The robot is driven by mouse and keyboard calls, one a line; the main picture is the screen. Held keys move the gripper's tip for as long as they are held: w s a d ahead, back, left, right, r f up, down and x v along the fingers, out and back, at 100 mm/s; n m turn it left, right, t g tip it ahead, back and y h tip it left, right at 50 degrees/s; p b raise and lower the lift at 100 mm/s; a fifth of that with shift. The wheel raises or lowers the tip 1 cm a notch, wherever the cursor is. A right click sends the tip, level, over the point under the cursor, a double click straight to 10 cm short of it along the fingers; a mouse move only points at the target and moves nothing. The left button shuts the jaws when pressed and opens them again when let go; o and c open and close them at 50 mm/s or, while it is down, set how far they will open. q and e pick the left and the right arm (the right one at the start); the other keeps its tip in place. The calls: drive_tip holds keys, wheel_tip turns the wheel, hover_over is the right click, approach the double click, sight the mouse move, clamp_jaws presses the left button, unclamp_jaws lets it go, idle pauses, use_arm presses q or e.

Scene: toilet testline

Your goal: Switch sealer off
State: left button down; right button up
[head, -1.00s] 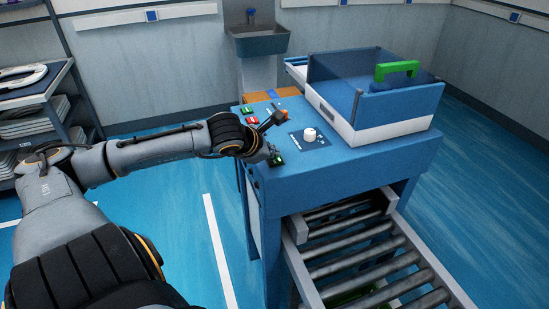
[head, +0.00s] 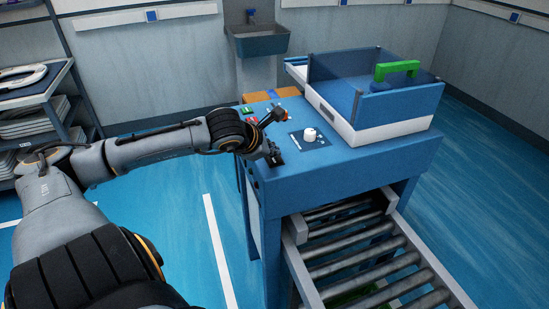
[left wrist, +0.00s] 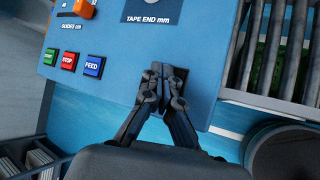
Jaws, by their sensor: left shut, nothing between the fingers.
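The sealer (head: 340,165) is a blue machine in the middle of the head view, with controls on its top. My left gripper (head: 273,157) is shut and empty, with its fingertips down at the panel's near left corner. In the left wrist view my left gripper (left wrist: 166,74) is over a dark switch plate (left wrist: 181,88) and hides most of it. The fingertips seem to touch the plate or be just above it. No green shows on the visible part of the switch (head: 279,160). My right gripper is in neither view.
Green START (left wrist: 50,57), red STOP (left wrist: 68,61) and blue FEED (left wrist: 92,67) buttons lie left of the fingers. An orange knob (left wrist: 84,9) and a white knob (head: 309,135) stand on the panel. A roller conveyor (head: 375,262) runs along the front.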

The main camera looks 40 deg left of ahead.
sight(273, 161)
use_arm(q)
drive_tip(key=shift+r+p, duration=0.85)
drive_tip(key=shift+r, duration=2.2)
